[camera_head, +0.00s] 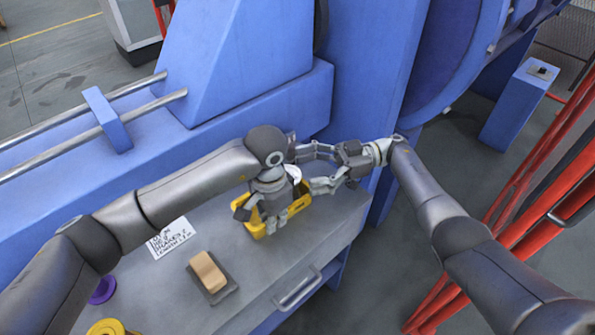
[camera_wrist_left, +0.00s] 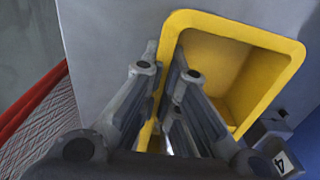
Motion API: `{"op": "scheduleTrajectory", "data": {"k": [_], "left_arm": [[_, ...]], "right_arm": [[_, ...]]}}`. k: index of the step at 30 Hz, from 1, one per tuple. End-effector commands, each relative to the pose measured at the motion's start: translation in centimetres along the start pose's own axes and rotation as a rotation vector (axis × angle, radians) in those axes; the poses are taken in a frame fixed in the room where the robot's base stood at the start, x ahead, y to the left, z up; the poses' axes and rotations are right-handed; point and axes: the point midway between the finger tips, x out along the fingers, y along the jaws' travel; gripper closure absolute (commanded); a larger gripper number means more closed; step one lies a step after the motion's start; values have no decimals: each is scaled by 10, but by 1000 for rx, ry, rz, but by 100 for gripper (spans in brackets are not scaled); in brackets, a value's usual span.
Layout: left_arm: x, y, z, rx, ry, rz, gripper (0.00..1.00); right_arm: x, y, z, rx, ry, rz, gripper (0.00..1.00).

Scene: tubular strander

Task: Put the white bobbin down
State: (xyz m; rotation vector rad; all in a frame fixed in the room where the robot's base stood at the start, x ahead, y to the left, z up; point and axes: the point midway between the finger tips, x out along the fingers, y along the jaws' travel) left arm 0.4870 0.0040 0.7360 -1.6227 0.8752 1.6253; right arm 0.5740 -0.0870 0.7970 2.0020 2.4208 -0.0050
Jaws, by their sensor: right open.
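A small white round piece, which looks like the white bobbin (camera_head: 294,173), shows by the far end of the yellow bin (camera_head: 257,230), mostly hidden by my grippers. My right gripper (camera_head: 302,170) is open, with its fingers pointing left on either side of the white piece. I cannot tell whether they touch it. My left gripper (camera_head: 268,220) points down at the bin. In the left wrist view, its fingers (camera_wrist_left: 167,50) are closed on a side wall of the yellow bin (camera_wrist_left: 245,35), one inside and one outside. The visible inside of the bin is empty there.
The grey table (camera_head: 240,262) holds a written paper (camera_head: 171,238), a tan block on a dark pad (camera_head: 208,271), a purple ring (camera_head: 103,290) and a yellow spool (camera_head: 108,327). Blue machinery (camera_head: 240,60) stands behind. Red rails (camera_head: 540,200) are at right.

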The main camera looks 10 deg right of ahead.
Motion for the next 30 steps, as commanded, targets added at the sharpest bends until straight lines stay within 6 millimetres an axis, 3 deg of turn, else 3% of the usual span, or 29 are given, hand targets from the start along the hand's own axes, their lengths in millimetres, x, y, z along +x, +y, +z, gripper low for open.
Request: {"op": "scheduleTrajectory", "data": {"k": [3,9,25,30], "left_arm": [[-1,0,-1,0,2,0,100],[-1,0,-1,0,3,-1,100],[-1,0,-1,1,3,-1,100],[-1,0,-1,0,3,-1,78]], "right_arm": [[-20,1,-1,0,0,2,19],[-36,1,0,0,0,1,19],[-43,0,0,-1,1,0,19],[-43,0,0,-1,1,0,19]]}}
